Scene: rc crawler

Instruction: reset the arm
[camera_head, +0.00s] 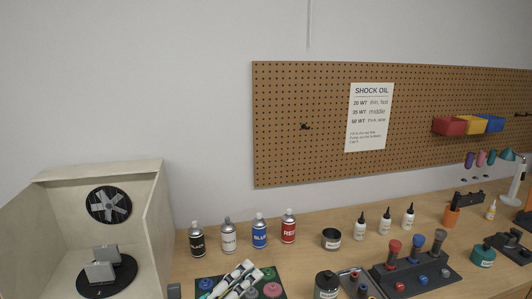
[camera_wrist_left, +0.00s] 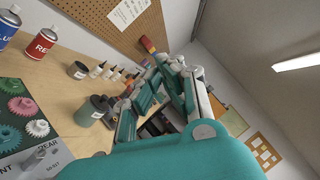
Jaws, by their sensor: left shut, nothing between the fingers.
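My left gripper (camera_head: 250,269) shows at the bottom of the head view as light fingers with dark parts, over the gear board. Its fingers are shut with nothing between them. In the left wrist view a large teal part of my own body fills the bottom. Teal and white arm links of mine show in the middle of that view; I cannot make out the state of the right gripper there.
The gear board (camera_wrist_left: 28,118) lies on the wooden bench. Black, white, blue and red (camera_head: 289,227) cans stand behind it. A spray booth (camera_head: 153,215) with a fan is at left. Small bottles, a shock stand (camera_head: 440,277) and bins (camera_head: 449,126) are at right.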

